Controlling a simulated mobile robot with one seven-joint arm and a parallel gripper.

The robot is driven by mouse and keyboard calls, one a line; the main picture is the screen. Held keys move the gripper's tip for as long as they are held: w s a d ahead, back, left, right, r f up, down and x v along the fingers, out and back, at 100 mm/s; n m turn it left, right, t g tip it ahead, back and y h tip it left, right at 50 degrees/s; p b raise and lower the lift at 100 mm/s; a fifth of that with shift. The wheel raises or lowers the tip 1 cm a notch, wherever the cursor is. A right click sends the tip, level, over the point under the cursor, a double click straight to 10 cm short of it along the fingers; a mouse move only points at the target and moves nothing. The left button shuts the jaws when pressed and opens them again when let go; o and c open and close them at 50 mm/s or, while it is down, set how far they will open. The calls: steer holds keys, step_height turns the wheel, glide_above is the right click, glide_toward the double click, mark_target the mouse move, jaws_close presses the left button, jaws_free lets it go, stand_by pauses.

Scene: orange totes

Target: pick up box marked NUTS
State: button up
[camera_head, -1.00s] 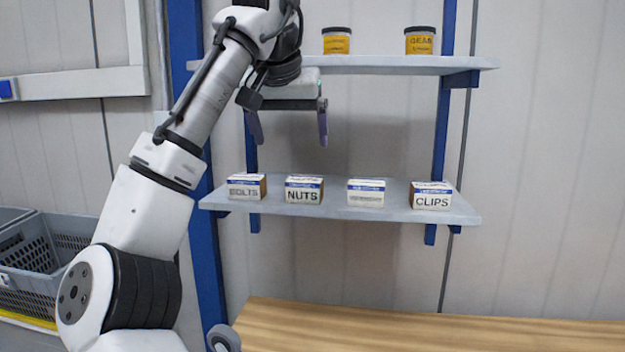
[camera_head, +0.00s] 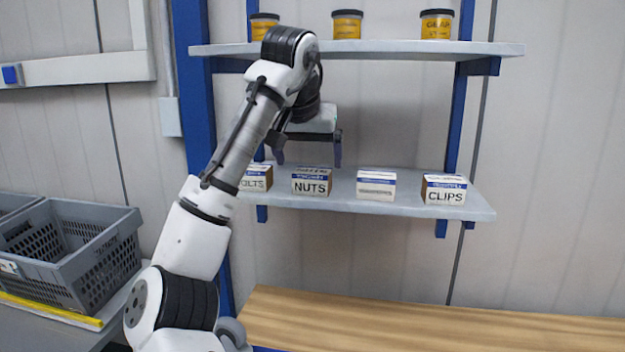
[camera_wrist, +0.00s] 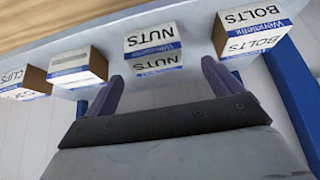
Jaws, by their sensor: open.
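The box marked NUTS (camera_head: 311,182) is white, brown and blue and stands on the lower shelf, second from the left. In the wrist view the NUTS box (camera_wrist: 153,48) shows upside down, just beyond and between the fingertips. My gripper (camera_head: 309,162) is open and empty, above and close to the NUTS box in the head view. Its two purple fingers (camera_wrist: 158,85) are spread wide in the wrist view. I see no contact between the fingers and the box.
The BOLTS box (camera_head: 256,178) stands left of NUTS, partly behind my arm. A white-and-blue box (camera_head: 376,184) and the CLIPS box (camera_head: 444,189) stand to the right on the lower shelf (camera_head: 408,207). An upper shelf (camera_head: 400,48) holds jars. A grey crate (camera_head: 75,250) is at left.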

mark_target(312, 170)
steer(key=shift+s+d+p+x, duration=0.1)
steer(key=shift+p+x, duration=0.35)
steer(key=shift+x, duration=0.8)
steer(key=shift+s+d+p+x, duration=0.1)
steer(key=shift+p+x, duration=0.3)
steer(key=shift+x, duration=0.85)
steer(key=shift+f, duration=0.1)
steer(key=shift+c, duration=0.4)
steer(key=c, duration=1.2)
